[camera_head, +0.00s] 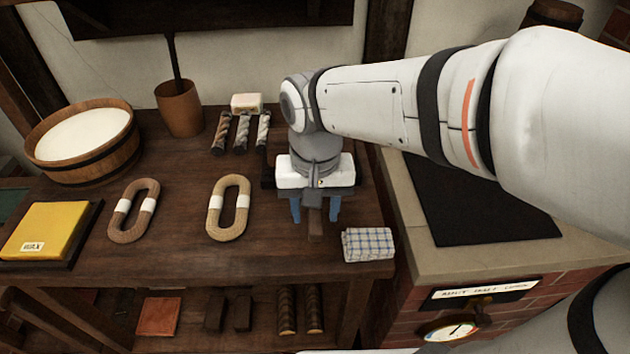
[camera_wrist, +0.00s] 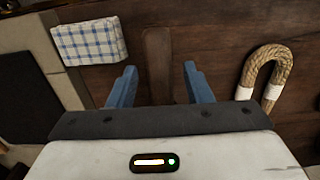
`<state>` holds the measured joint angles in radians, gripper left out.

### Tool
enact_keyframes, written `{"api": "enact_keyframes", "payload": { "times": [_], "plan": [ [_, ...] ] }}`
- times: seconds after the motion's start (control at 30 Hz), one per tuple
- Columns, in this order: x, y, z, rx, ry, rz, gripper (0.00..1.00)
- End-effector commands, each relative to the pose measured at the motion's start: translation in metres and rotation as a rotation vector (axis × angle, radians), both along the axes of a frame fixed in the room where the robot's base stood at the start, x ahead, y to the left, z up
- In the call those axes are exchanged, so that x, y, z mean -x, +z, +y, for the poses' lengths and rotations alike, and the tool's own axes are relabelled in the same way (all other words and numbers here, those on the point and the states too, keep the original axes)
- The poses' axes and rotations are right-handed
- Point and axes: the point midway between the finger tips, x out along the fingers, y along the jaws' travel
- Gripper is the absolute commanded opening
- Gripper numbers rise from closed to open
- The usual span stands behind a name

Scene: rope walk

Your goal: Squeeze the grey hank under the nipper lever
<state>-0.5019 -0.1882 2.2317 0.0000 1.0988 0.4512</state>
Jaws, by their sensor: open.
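My gripper (camera_head: 315,219) points down over the bench's front part, its blue fingers apart. A narrow brown wooden bar (camera_head: 315,230), perhaps the nipper lever, lies between and below them. In the wrist view the bar (camera_wrist: 157,45) runs between the open fingers (camera_wrist: 160,68), with nothing gripped. No plainly grey hank shows. A straw-coloured hank (camera_head: 244,211) with white bands lies left of my gripper, and it also shows in the wrist view (camera_wrist: 250,70). A browner hank (camera_head: 150,190) lies further left. My wrist hides whatever is behind the bar.
A checked cloth (camera_head: 368,245) lies right of my gripper at the bench's front edge. A yellow wax block (camera_head: 42,228), a pale-filled tub (camera_head: 125,148) and a wooden pot (camera_head: 180,108) stand left. Several twisted rope pieces (camera_head: 242,133) lie at the back. A brick stove (camera_head: 440,258) adjoins right.

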Motion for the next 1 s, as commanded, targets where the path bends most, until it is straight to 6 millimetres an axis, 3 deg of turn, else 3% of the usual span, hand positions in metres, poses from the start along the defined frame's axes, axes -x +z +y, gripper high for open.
{"api": "enact_keyframes", "payload": {
  "times": [0.33,0.87,1.0],
  "plan": [
    [0.0000,-0.0047,-0.0001,0.000,0.000,-0.001,0.45],
    [0.0000,-0.0045,-0.0002,0.000,0.000,-0.001,0.01],
    [0.0000,-0.0044,-0.0002,0.000,0.000,-0.001,0.00]
  ]
}}
